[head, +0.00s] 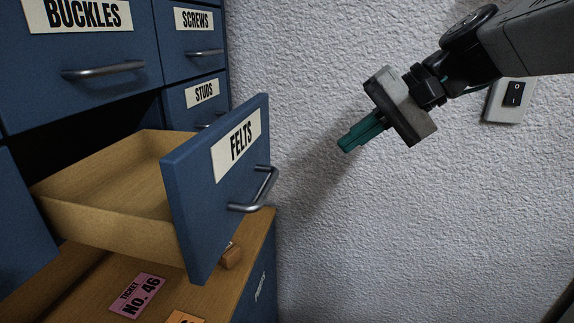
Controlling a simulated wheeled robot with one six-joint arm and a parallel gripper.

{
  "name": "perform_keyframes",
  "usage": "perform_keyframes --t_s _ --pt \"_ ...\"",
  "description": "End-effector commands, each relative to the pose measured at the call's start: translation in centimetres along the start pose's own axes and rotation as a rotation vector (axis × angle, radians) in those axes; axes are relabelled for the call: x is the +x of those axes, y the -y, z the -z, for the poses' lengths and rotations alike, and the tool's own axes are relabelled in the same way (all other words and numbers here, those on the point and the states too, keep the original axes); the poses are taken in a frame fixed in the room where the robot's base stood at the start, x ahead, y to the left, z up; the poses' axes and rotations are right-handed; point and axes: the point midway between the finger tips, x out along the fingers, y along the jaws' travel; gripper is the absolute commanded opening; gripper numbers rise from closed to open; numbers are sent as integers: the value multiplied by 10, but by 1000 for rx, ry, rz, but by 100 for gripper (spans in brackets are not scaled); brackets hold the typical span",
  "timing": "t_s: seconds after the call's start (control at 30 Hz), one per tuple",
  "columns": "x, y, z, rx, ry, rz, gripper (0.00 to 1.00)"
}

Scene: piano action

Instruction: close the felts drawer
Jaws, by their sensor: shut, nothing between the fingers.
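The felts drawer (201,239) stands pulled out of the blue cabinet. Its blue front bears a white FELTS label (236,145) and a metal bar handle (257,193). The part of its wooden inside that shows looks empty. My gripper (348,144) is at the upper right, in front of the white wall. Its teal fingers are shut with nothing between them. They point down and left toward the drawer front, and are apart from it.
Drawers labelled BUCKLES (100,70), SCREWS (203,54) and STUDS (189,119) are above the felts drawer. Below it, a wooden surface (100,290) holds a pink ticket (137,296) and an orange one (186,317). A wall switch (513,94) is at the right.

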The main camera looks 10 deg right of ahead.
Motion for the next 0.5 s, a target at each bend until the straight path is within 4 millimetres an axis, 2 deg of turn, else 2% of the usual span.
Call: perform_keyframes --t_s 0.17,0.5 --pt "20 3 1 4 2 11 0" --pt "91 1 2 5 2 7 0"
